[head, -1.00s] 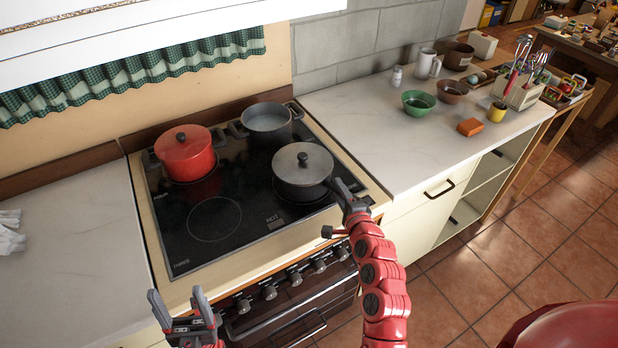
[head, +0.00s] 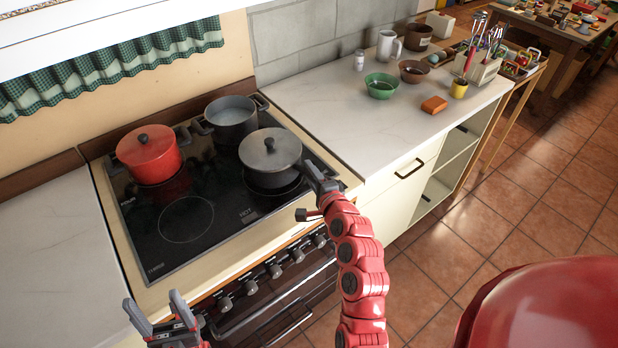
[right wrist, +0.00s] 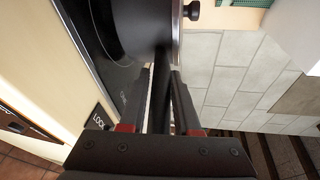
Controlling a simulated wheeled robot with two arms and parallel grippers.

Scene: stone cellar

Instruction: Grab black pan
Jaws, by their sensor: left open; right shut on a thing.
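The black pan (head: 272,172), with a grey lid and dark knob, is at the right side of the black glass cooktop (head: 160,255). Its dark body also shows in the right wrist view (right wrist: 140,28). My right gripper (head: 316,174) is shut on the pan's handle at the pan's right; the handle runs between the fingers in the right wrist view (right wrist: 162,75). The pan looks level. A dark band shows under it, and I cannot tell for sure whether it is slightly raised. My left gripper (head: 154,303) is open and empty, low in front of the stove.
A red lidded pot (head: 148,160) and an open grey pot (head: 231,122) stand on the cooktop, the grey one close behind the pan. The right counter (head: 310,105) holds a green bowl (head: 381,88), an orange block (head: 434,105) and other items. The front-left burner is bare.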

